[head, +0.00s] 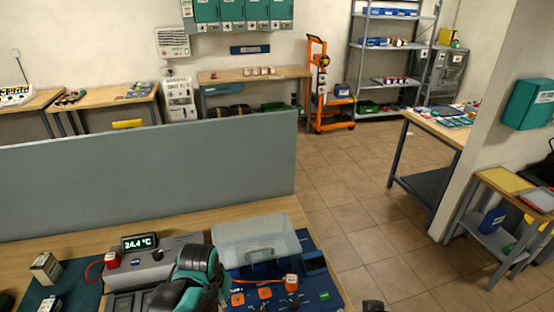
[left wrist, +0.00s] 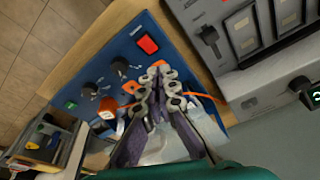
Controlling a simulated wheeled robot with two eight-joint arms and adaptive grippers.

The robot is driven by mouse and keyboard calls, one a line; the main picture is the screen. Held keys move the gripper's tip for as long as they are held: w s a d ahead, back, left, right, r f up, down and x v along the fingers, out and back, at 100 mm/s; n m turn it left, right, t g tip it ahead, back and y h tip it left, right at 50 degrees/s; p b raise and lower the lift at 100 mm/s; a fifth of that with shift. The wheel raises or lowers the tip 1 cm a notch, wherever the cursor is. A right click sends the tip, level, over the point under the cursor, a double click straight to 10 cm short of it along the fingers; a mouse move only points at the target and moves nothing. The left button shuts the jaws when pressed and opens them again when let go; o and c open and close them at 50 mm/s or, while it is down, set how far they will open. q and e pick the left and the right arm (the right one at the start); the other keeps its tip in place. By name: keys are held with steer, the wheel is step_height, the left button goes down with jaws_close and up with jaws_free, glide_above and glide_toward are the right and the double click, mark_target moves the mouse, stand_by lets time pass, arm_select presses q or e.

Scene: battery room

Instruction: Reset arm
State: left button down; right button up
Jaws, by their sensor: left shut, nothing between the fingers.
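My left gripper (left wrist: 158,85) is shut and empty in the left wrist view, with its fingertips over the blue panel (left wrist: 117,53). The panel bears black knobs, a red switch (left wrist: 148,43) and a green button (left wrist: 71,105). In the head view my left arm reaches over the workbench, and its fingers cannot be made out clearly. The same panel shows there beside a clear lidded box (head: 256,238). An orange-and-white block (head: 291,283) is on the panel. My right gripper is not clearly seen; a small dark piece shows at the bottom edge.
A grey unit with a display reading 24.4 °C (head: 139,242) stands left of the panel. A small box (head: 46,268) is further left. A grey partition (head: 150,175) closes the bench's back. The tiled floor to the right is open, up to an orange trolley (head: 318,85).

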arm_select(q)
steer(key=s+a+n+t+b, duration=0.1)
steer(key=s+a+t+b, duration=0.1)
steer(key=s+t+b, duration=0.2)
steer(key=s+b, duration=0.1)
steer(key=s, duration=0.2)
steer(key=shift+s+a+n+t, duration=0.2)
steer(key=shift+a+n+t, duration=0.1)
steer(key=shift+a+n, duration=0.1)
stand_by(0.6)
